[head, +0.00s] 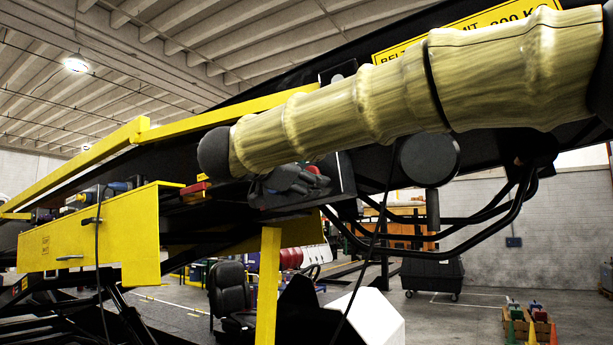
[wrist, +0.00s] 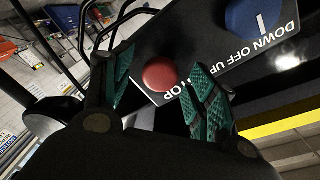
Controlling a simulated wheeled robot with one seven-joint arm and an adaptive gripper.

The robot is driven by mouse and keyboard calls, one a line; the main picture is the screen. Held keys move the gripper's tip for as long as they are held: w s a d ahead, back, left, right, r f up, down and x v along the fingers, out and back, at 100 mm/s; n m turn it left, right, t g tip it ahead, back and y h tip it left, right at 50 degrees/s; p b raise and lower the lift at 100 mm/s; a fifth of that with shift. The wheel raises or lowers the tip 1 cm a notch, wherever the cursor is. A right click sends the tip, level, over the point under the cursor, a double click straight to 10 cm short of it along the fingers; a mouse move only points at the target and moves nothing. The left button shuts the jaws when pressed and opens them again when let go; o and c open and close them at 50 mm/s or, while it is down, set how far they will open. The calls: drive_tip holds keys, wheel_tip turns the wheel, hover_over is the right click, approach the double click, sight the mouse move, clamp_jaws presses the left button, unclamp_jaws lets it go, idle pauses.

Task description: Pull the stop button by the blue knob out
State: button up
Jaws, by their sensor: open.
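The red stop button (wrist: 160,74) is a round cap on a dark control panel (wrist: 190,30) in the wrist view. Beside it on the same panel is the blue knob (wrist: 252,15) with a white mark, and lettering reading "DOWN OFF UP". The letters "OP" show beside the button, partly covered by a finger. My gripper (wrist: 163,68) is open, its green-padded fingers on either side of the button; I cannot tell whether they touch it. In the head view my gripper (head: 290,181) is at the panel, with the red button (head: 314,169) just beyond it. The blue knob is hidden there.
The black conveyor boom (head: 340,80) slopes up rightward behind my arm. A yellow side plate (head: 95,237) and a yellow rail (head: 150,131) stand left of the panel. Black bent tubes (head: 490,240) run below right. A seat (head: 229,290) is below.

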drive_tip(key=v, duration=1.1)
drive_tip(key=shift+s+a, duration=0.3)
